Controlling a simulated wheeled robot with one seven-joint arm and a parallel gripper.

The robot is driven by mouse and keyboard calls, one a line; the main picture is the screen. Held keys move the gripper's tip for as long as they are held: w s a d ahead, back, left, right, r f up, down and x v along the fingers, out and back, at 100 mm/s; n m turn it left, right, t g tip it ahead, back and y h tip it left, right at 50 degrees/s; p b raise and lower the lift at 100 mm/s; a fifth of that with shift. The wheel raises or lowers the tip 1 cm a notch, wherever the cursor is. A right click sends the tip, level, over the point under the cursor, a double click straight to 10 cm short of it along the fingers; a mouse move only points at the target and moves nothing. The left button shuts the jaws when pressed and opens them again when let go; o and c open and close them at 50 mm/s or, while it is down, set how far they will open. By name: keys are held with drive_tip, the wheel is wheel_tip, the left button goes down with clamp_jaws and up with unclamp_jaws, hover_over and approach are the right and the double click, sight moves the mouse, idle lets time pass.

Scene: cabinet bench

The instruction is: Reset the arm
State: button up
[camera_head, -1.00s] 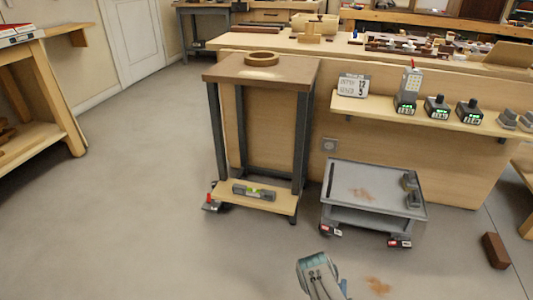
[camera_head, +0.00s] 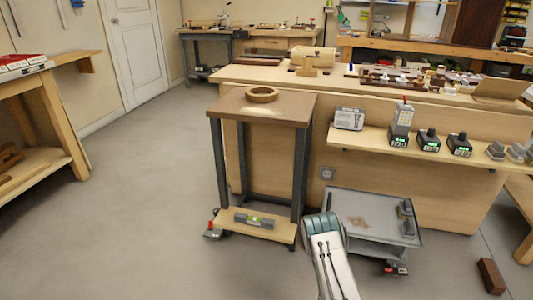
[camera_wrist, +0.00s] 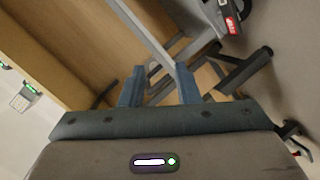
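My arm (camera_head: 330,252) rises from the bottom edge in the head view, in front of the grey cart. My gripper (camera_wrist: 160,88) shows only in the wrist view. Its two blue fingers stand apart with nothing between them that they touch. Behind the fingers are grey metal bars and a wood panel (camera_wrist: 75,50). A caster with a red label (camera_wrist: 230,22) is at the upper right of the wrist view. The gripper itself cannot be made out in the head view.
A shelf (camera_head: 360,138) holds several chargers. A brown block (camera_head: 491,276) lies on the floor. The floor at left is clear.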

drive_tip(key=w+a+r+m+g+y+p, duration=0.15)
drive_tip(key=r+p, duration=0.25)
drive_tip(key=r, duration=0.9)
drive_tip(key=w+a+r+m+g+y+p, duration=0.1)
drive_tip(key=w+a+r+m+g+p, duration=0.2)
drive_tip(key=r, duration=0.9)
drive_tip(key=s+a+r+y+p, duration=0.1)
drive_tip(key=s+a+r+p, duration=0.2)
drive_tip(key=r, duration=0.7)
drive_tip(key=s+a+r+y+p, duration=0.1)
drive_tip(key=s+r+p, duration=0.25)
drive_tip(key=r, duration=0.55)
drive_tip(key=s+a+r+m+g+p, duration=0.1)
drive_tip(key=s+r+p, duration=0.6)
drive_tip(key=s+r, duration=0.8)
drive_tip(key=s+a+r+m+g+y+p, duration=0.1)
drive_tip(key=s+a+r+g+p, duration=0.3)
drive_tip(key=s+r, duration=1.1)
drive_tip(key=s+g+p, duration=0.1)
drive_tip(key=s+p, duration=0.1)
drive_tip(key=p, duration=0.1)
drive_tip(key=shift+s+r+p, duration=0.25)
drive_tip(key=shift+s+p, duration=0.05)
drive_tip(key=shift+p, duration=0.1)
